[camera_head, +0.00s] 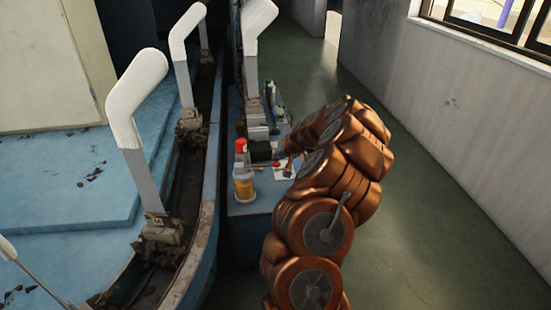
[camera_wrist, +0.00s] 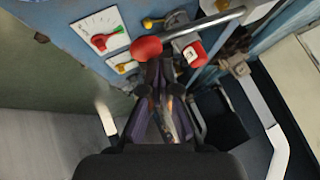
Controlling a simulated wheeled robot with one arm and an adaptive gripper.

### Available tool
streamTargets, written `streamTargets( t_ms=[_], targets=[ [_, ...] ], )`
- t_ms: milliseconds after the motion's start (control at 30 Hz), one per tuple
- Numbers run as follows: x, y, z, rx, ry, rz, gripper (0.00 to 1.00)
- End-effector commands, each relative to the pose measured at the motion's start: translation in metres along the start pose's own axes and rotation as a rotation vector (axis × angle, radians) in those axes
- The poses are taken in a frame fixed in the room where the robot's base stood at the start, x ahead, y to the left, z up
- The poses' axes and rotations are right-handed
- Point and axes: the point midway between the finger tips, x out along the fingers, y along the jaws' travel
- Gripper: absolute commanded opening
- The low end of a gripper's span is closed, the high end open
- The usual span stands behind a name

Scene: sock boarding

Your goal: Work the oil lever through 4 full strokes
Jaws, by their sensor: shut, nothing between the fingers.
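The oil lever appears to be the metal rod (camera_wrist: 205,25) with a red ball knob (camera_wrist: 147,48) in the wrist view. The rod runs from the knob up to the right. My gripper (camera_wrist: 161,72) is shut and empty, with its fingertips just below the knob in the picture. I cannot tell whether they touch it. In the head view a bottle of yellow oil with a red cap (camera_head: 242,184) stands on the blue machine ledge.
White sock forms (camera_head: 136,88) stand along a curved track at the left. The green floor (camera_head: 430,235) at the right is clear, bounded by a grey wall.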

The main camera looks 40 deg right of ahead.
Motion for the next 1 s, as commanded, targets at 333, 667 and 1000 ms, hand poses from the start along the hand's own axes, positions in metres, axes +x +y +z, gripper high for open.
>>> streamTargets(
  t_ms=[333,667,1000],
  targets=[
    [0.0028,0.0021,0.0021,0.0,0.0,0.0,0.0],
    [0.0049,0.0037,0.0035,0.0,0.0,0.0,0.0],
    [0.0072,0.0054,0.0052,0.0,0.0,0.0,0.0]
  ],
)
